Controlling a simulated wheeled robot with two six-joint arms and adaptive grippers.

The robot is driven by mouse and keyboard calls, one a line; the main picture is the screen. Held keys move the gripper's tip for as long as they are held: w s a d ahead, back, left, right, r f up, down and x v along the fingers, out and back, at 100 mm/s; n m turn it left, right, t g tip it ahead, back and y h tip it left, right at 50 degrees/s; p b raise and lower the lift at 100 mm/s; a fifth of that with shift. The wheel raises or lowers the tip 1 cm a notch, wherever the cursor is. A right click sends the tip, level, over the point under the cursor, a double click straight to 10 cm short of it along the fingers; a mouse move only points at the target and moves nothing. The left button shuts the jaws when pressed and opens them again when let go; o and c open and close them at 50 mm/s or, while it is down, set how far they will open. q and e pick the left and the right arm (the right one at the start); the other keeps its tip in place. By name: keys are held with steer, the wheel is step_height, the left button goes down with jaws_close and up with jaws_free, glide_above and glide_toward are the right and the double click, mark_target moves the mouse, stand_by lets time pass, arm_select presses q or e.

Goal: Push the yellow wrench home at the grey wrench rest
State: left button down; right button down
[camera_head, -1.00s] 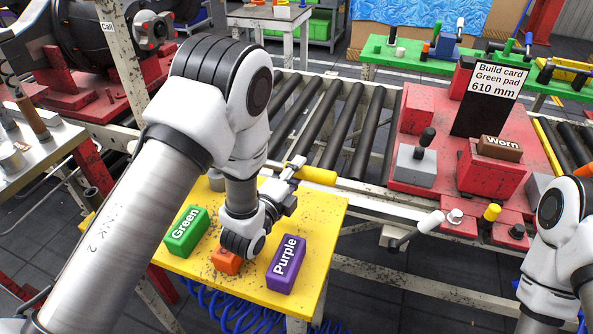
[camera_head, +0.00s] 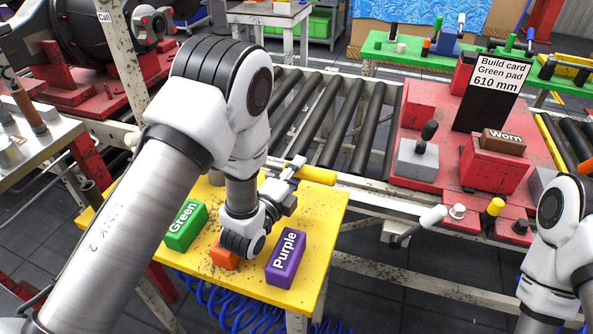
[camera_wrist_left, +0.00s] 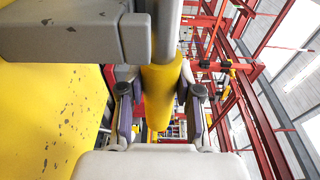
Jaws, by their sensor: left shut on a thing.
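The yellow wrench (camera_head: 316,174) shows its thick yellow end beyond my left gripper (camera_head: 286,184), at the back edge of the yellow table. In the left wrist view my left gripper (camera_wrist_left: 158,108) is shut on the yellow wrench (camera_wrist_left: 161,85), with a finger on each side. A grey block with a rounded end, likely the grey wrench rest (camera_wrist_left: 65,40), stands close on the left there. Whether the wrench is seated in it cannot be told. My left arm hides much of this spot in the head view. My right gripper is out of view.
On the yellow table (camera_head: 322,226) stand a green block (camera_head: 184,227), a partly hidden orange block (camera_head: 223,256) and a purple block (camera_head: 286,260). A roller conveyor (camera_head: 342,125) runs behind. A red fixture with a brown Worn block (camera_head: 502,142) stands to the right.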

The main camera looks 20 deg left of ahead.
arm_select(q)
steer(key=shift+f+b, duration=0.3)
steer(key=shift+f, duration=0.05)
steer(key=c, duration=0.7)
jaws_free()
steer(key=shift+s+f, duration=0.1)
steer(key=shift+s, duration=0.05)
steer(key=shift+s+a, duration=0.1)
steer(key=shift+s, duration=0.25)
steer(key=s, duration=0.2)
steer(key=s+a, duration=0.1)
steer(key=s, duration=0.4)
steer(key=shift+a, duration=0.15)
